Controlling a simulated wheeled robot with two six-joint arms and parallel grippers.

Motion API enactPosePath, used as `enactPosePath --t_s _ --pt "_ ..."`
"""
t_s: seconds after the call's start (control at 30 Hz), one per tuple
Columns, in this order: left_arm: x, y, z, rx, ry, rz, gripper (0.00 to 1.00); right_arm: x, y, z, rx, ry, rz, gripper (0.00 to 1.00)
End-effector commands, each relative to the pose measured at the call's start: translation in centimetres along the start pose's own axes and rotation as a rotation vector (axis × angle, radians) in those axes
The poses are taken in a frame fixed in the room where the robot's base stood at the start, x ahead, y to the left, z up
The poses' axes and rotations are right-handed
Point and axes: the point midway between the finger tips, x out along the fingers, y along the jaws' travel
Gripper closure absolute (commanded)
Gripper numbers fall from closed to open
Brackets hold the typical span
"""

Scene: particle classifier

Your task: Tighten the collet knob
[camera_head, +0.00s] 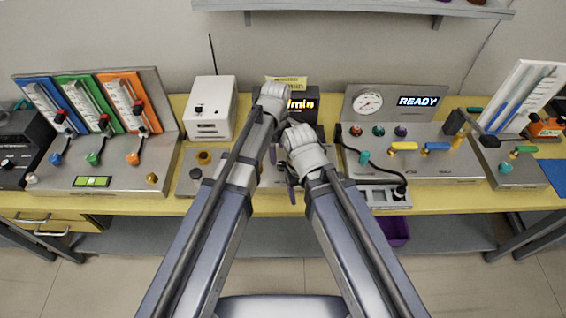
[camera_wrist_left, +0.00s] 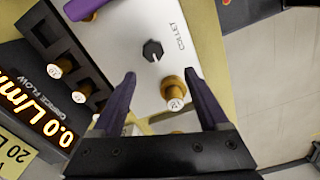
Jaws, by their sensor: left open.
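The collet knob (camera_wrist_left: 152,50) is a small dark knob with a white pointer mark, on a pale plate beside the printed word COLLET in the left wrist view. My left gripper (camera_wrist_left: 163,82) is open there, its two dark fingers spread below the knob in the picture. The knob is apart from both fingers, and a brass fitting (camera_wrist_left: 173,92) shows between them. In the head view my left gripper (camera_head: 272,153) is mostly behind my arms, and the collet knob is hidden. My right gripper (camera_head: 290,190) shows only partly in the head view, so its jaws cannot be read.
A lit flow display (camera_wrist_left: 38,118) and a dark block with brass fittings (camera_wrist_left: 65,55) are beside the plate. Flowmeter panel (camera_head: 95,105) stands left, white box (camera_head: 210,110) behind, gauge panel (camera_head: 400,135) right. Floor is open in front of the yellow bench (camera_head: 450,202).

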Motion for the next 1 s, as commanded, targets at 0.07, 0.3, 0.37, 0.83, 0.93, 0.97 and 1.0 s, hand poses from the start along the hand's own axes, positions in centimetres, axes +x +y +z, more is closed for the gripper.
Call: enactPosePath --t_s 0.07,0.3,0.37,0.83,0.93,0.97,1.0 --pt "0.0 0.9 0.9 -0.062 0.000 -0.004 0.23 0.0 0.0 0.0 0.000 0.000 0.000 0.31" --pt "0.0 1.2 1.5 -0.127 0.000 -0.007 0.23 0.0 0.0 0.0 0.000 0.000 0.000 0.31" --pt "0.1 1.2 1.5 -0.127 0.000 -0.007 0.23 0.1 0.0 0.0 0.000 0.000 0.000 0.31" --pt "4.0 1.1 1.4 -0.125 0.000 -0.006 0.23 4.0 -0.4 -0.2 0.000 0.000 0.000 0.31" --pt "5.4 1.1 1.4 -0.124 0.000 -0.006 0.23 5.4 -0.5 -0.3 0.000 0.000 0.000 0.31" --pt "5.8 1.1 1.4 -0.124 0.000 -0.006 0.23 5.8 -0.6 -0.3 0.000 0.000 0.000 0.31" --pt "6.3 1.1 1.4 -0.124 0.000 -0.006 0.23 6.3 -0.6 -0.4 0.000 0.000 0.000 0.31"
